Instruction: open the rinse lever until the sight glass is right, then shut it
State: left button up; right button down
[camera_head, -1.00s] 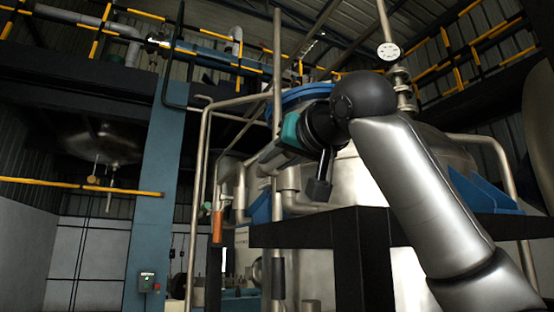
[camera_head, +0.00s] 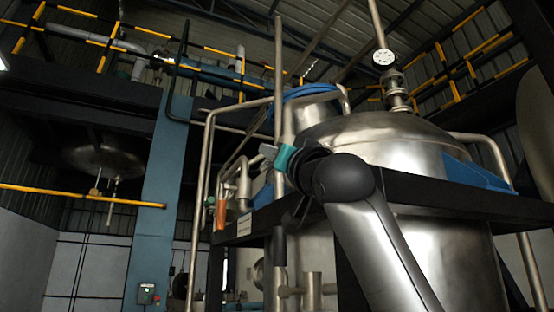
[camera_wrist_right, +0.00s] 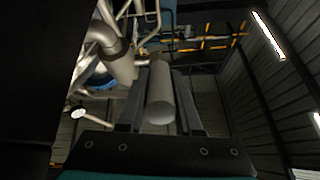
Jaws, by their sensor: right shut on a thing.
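My right gripper (camera_head: 266,151) reaches in from the right in the head view, in front of the vessel and its pipes. In the right wrist view, its two dark fingers (camera_wrist_right: 160,105) are shut on a grey cylindrical bar (camera_wrist_right: 160,95), which looks like the rinse lever's handle. The lever's pivot and its angle cannot be made out. A small upright orange tube (camera_head: 221,212) stands among the pipes left of the gripper. It may be the sight glass, but its level cannot be read. My left gripper is not in view.
The big steel vessel (camera_head: 400,148) fills the right, with a dark platform beam (camera_head: 460,205) in front of it. A round dial gauge (camera_head: 383,57) is above. A blue column (camera_head: 155,200) and a switch box (camera_head: 147,293) are at left. Pipes crowd the gripper.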

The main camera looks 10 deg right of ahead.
jog(key=shift+w+f+t+b, duration=0.2)
jog(key=shift+f+t+b, duration=0.1)
jog(key=shift+t, duration=0.1)
jog(key=c, duration=0.6)
grip_release()
jog(key=shift+s+f+b, duration=0.4)
jog(key=shift+s+f, duration=0.05)
jog(key=b+v, duration=0.5)
jog(key=v, duration=0.9)
jog(key=shift+b, duration=0.4)
jog(key=shift+d, duration=0.15)
